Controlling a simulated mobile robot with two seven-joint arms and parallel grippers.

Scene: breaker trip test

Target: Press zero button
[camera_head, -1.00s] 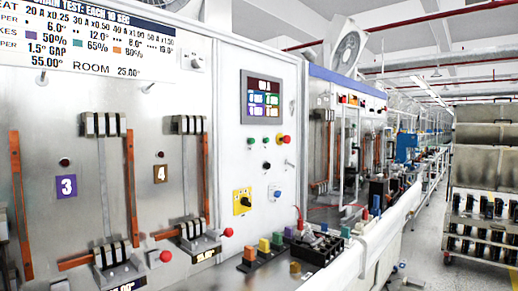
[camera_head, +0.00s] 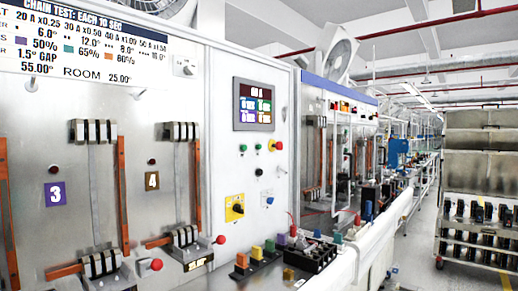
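The control panel (camera_head: 262,185) stands at centre, with a lit display (camera_head: 253,104) on it. Lower are a small black button (camera_head: 259,172) and a yellow plate with a black rotary switch (camera_head: 235,208). No label is legible enough to tell which button is the zero button. Neither of my grippers is in view.
Test bays marked 3 (camera_head: 55,193) and 4 (camera_head: 152,180) fill the left, with red knobs on the bench. Coloured blocks (camera_head: 256,252) and a black terminal block (camera_head: 310,255) sit below the panel. A loaded rack (camera_head: 480,230) stands right; the aisle between is open floor.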

